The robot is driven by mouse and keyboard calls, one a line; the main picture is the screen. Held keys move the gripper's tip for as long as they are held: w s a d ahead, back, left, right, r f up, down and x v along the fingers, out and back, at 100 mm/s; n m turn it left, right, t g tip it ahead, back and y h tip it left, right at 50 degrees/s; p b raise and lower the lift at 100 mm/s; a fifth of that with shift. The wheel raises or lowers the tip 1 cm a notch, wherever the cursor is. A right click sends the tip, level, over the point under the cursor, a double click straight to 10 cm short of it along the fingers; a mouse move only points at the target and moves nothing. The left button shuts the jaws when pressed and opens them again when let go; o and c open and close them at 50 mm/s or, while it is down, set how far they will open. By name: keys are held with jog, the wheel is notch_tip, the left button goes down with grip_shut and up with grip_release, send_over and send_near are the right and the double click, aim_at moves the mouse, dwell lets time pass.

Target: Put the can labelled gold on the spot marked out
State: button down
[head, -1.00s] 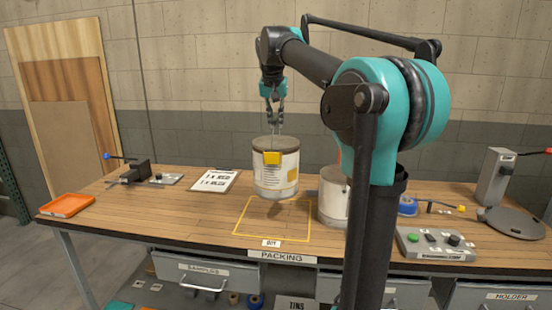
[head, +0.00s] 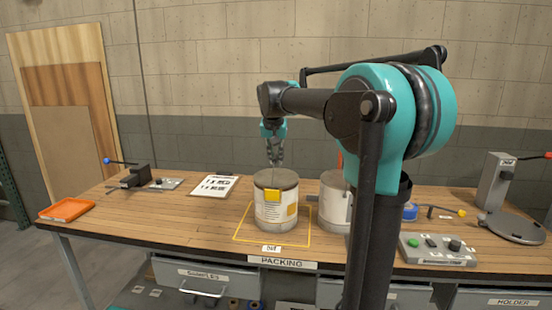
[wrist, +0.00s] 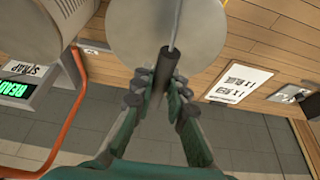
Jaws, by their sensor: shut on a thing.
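A pale can (head: 276,211) with a yellow-gold patch and a grey lid stands upright inside the yellow square outline (head: 240,236) on the bench. Its base looks on or very near the bench top; I cannot tell whether it touches. Its wording is too small to read. My gripper (head: 275,162) is above the lid. In the wrist view my gripper (wrist: 165,85) is shut on the dark grip of the can's wire handle, with the round lid (wrist: 185,20) beyond it.
A second pale can (head: 333,203) stands close on the right, partly behind my arm. A white sign (head: 214,186) and orange tray (head: 67,210) lie to the left. A button box (head: 437,249) is to the right. The bench's front edge is near the outline.

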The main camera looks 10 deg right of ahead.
jog(key=shift+f, duration=0.15)
jog(key=c, duration=1.5)
grip_release()
jog(key=v, duration=1.2)
jog(key=shift+s, duration=0.15)
